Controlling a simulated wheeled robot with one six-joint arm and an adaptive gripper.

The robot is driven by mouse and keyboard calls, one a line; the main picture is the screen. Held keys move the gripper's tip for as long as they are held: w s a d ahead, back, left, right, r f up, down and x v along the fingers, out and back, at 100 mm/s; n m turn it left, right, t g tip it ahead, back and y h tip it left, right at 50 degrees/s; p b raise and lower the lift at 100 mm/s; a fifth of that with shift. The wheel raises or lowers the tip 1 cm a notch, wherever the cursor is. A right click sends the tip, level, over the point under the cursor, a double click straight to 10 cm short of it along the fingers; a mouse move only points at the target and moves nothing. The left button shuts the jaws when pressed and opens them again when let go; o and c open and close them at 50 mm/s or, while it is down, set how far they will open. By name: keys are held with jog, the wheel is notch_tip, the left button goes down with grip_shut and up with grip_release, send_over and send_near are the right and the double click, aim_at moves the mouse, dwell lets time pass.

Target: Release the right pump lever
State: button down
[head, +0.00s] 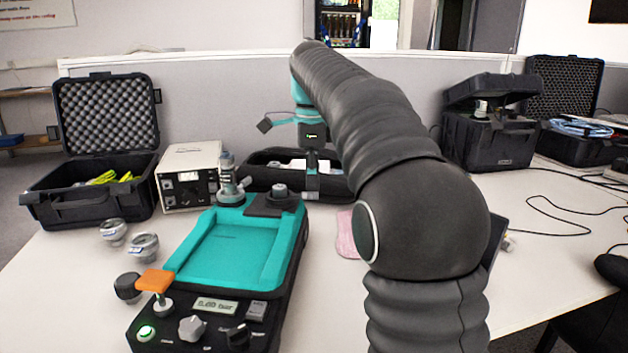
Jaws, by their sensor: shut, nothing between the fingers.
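A calibration pump with a black body (270,315) and a teal tray (228,255) stands on the table, left of centre. Its front panel has an orange-topped lever (155,281) at the left, a silver knob (192,328) in the middle and a black knob or lever (238,336) at the right. A small display (215,305) is lit, its digits hard to read. My gripper (312,190) points down behind the pump's far right corner, in front of a black case. It looks shut and empty, well away from the front panel. Its fingertips are small in this view.
An open foam-lined case (95,205) and a grey instrument (188,176) stand at the back left. Loose metal fittings (143,247) lie left of the pump. A black soft case (265,180) lies behind my gripper. More black cases (490,140) and cables are at the right.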

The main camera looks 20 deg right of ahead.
notch_tip(320, 180, up, 7)
jog(key=m+p, duration=0.1)
jog(key=shift+s, duration=0.35)
dwell(0.5)
